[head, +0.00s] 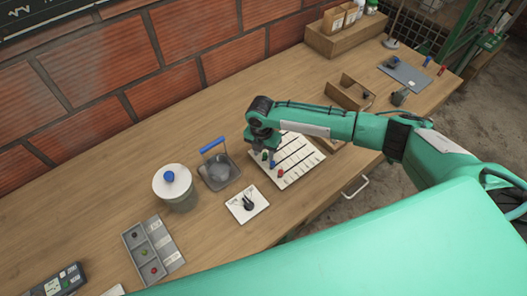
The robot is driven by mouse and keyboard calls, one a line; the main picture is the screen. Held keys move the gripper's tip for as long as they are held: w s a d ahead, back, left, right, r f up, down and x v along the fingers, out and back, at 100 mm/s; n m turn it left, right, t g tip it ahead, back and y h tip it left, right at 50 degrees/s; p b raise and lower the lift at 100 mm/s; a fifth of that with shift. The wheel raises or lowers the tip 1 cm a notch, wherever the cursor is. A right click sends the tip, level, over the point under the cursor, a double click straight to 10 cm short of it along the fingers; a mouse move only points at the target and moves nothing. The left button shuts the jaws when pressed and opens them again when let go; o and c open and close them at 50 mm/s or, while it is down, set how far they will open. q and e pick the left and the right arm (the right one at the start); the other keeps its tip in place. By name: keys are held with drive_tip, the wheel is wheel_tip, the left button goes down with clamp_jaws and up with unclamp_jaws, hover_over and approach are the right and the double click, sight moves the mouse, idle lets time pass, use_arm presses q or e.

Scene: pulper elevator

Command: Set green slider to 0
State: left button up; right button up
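The white slider panel (306,159) lies on the wooden bench near the middle of the head view. It has several dark parallel slots. The green slider (265,156) sits at the left end of its slot. A blue knob (272,164) and a red knob (280,173) sit at the left ends of nearby slots. My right gripper (268,149) points down over the panel's left edge, right beside the green slider. Its fingers are small and dark, so I cannot tell whether they are open or touch the slider. My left gripper is not in view.
A white dial plate (248,211), a grey tray with a blue handle (219,179) and a lidded pot (178,195) stand left of the panel. A button box (163,235) is further left. A wooden tray (342,96) lies behind my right arm.

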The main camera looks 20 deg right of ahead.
sight(262, 159)
wheel_tip(262, 159, up, 14)
drive_tip(key=b, duration=0.3)
drive_tip(key=shift+w+a+f, duration=0.2)
drive_tip(key=shift+a, duration=0.05)
